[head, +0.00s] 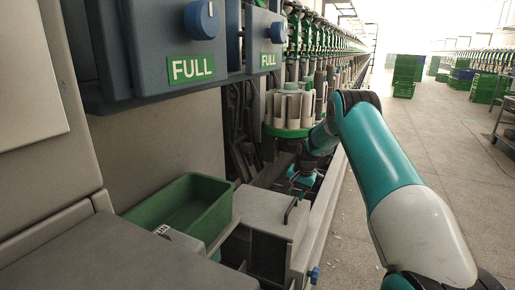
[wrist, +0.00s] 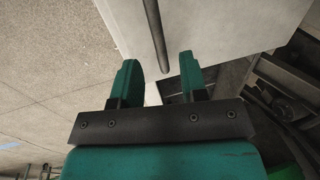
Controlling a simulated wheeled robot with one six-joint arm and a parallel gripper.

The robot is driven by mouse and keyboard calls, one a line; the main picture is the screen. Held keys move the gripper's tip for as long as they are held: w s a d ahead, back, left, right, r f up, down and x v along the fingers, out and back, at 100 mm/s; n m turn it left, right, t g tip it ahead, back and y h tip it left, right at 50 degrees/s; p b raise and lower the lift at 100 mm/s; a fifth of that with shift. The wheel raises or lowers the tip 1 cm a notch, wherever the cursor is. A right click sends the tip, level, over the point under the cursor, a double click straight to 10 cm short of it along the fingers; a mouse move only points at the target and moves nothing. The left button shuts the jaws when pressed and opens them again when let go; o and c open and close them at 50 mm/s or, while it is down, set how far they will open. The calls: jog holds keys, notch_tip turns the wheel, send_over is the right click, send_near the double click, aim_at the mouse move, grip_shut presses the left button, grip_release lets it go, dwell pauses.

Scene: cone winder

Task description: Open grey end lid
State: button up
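The grey end lid (head: 262,207) is a flat light-grey cover at the near end of the machine, and it looks shut. A thin dark bar handle (head: 290,211) stands on its right part. My gripper (head: 301,190) is just above and beyond the handle, pointing down. In the wrist view my gripper (wrist: 159,66) is open, with two teal fingers apart and nothing held. The handle (wrist: 155,32) runs down the picture towards the gap between the fingertips, over the pale lid (wrist: 220,25). I cannot tell how far below the fingertips the handle lies.
A green bin (head: 185,208) sits left of the lid. A green carousel with pale tubes (head: 288,112) stands behind my gripper. Blue-grey boxes with FULL labels (head: 191,68) overhang at upper left. The floor (head: 440,140) on the right is open, with stacked green crates (head: 405,75) far off.

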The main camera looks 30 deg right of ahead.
jog(key=a+p+v, duration=0.1)
jog(key=p+v, duration=0.2)
jog(key=v, duration=1.1)
jog(key=s+a+r+n+p, duration=0.2)
jog(key=s+a+r+n, duration=0.2)
jog(key=a+r, duration=0.3)
jog(key=s+a+r+n+p, duration=0.3)
jog(key=a+r, duration=0.4)
jog(key=a, duration=1)
jog(key=shift+s+n+p, duration=0.3)
jog(key=shift+s+n, duration=0.2)
jog(key=shift+n, duration=0.1)
jog(key=shift+a, duration=0.15)
